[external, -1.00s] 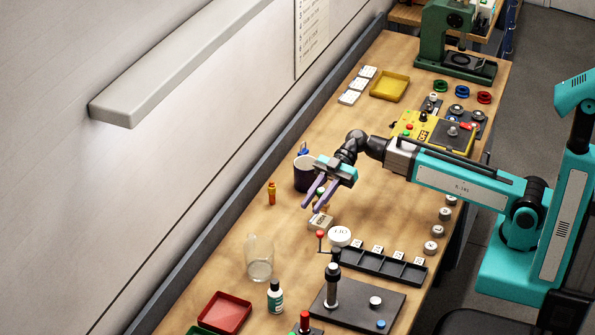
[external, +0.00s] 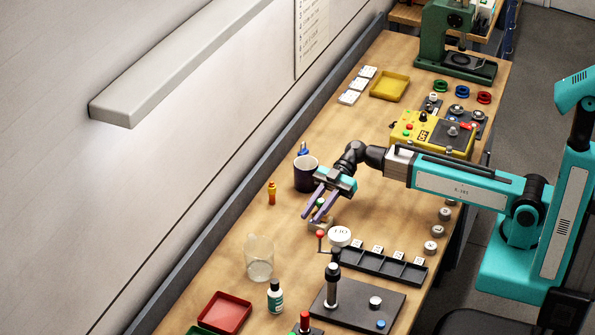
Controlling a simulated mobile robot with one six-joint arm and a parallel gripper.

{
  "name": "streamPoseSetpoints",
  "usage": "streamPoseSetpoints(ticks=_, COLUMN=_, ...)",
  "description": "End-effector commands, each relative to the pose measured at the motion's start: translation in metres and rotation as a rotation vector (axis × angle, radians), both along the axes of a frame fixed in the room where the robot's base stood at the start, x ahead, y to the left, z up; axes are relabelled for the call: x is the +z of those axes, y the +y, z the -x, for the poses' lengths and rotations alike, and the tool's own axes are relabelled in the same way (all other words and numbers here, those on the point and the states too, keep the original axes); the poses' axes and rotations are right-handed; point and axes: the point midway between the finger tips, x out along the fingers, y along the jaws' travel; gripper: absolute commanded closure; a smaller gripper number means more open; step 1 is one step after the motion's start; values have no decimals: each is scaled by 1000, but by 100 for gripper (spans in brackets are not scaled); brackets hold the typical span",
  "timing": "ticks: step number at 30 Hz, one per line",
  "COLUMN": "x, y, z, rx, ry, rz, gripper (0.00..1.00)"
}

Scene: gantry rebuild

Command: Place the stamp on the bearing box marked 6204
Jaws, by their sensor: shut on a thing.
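My gripper (external: 312,213) has two purple fingers pointing down and left over the middle of the bench. It is shut on a small upright object with a green knob, which appears to be the stamp (external: 320,203). A small pale box (external: 321,223) is directly below it, mostly hidden by the fingers and the stamp. I cannot tell whether the stamp touches the box. Its marking cannot be read here, so I cannot confirm 6204.
A white round item (external: 340,235) and a black slotted rack (external: 383,264) are close in front.

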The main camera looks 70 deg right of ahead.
Motion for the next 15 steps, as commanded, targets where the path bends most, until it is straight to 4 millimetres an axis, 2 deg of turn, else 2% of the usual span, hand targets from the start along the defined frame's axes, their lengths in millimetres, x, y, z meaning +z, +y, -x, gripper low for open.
streamPoseSetpoints(ticks=15, x=-5, y=0, z=0, rx=0, ry=0, rz=0, gripper=100)
